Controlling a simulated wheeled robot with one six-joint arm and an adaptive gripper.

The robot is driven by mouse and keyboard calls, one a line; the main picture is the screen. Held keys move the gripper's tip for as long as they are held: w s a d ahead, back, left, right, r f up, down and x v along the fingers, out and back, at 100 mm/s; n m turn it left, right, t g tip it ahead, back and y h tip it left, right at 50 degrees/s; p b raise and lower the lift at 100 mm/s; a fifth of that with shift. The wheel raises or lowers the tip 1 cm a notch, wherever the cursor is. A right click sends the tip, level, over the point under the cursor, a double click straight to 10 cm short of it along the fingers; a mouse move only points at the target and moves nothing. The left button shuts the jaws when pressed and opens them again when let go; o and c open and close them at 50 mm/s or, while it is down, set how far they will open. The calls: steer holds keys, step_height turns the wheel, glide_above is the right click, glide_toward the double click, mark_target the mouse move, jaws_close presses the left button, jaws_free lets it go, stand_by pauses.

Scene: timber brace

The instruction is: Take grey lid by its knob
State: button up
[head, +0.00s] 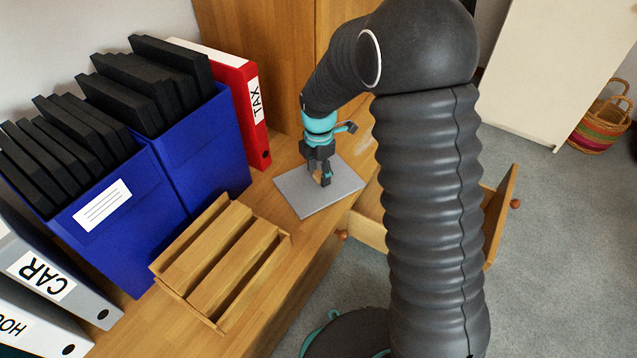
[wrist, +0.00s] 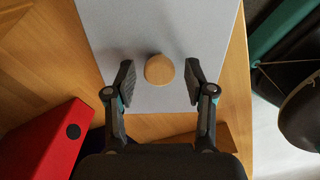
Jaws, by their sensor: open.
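The grey lid (head: 330,197) is a flat square plate lying on the wooden desk in the head view. It fills the upper middle of the wrist view (wrist: 205,25). Its round wooden knob (wrist: 159,69) stands between my open fingers in the wrist view, with a gap on each side. My gripper (head: 321,181) is open above the lid, pointing down around the knob, which it partly hides in the head view. In the wrist view my gripper (wrist: 159,82) has one finger pad left and one right of the knob.
A red TAX binder (head: 237,95) stands just left of the lid, beside blue file boxes (head: 205,150). A slatted wooden tray (head: 222,262) lies in front of the boxes. An open drawer (head: 372,231) sticks out right of the desk edge.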

mark_target(319, 174)
jaws_close()
steer(key=shift+r+p, duration=1.2)
steer(key=shift+r, duration=0.45)
step_height(319, 174, up, 8)
steer(key=p, duration=0.5)
stand_by(0.6)
steer(key=shift+f, duration=0.15)
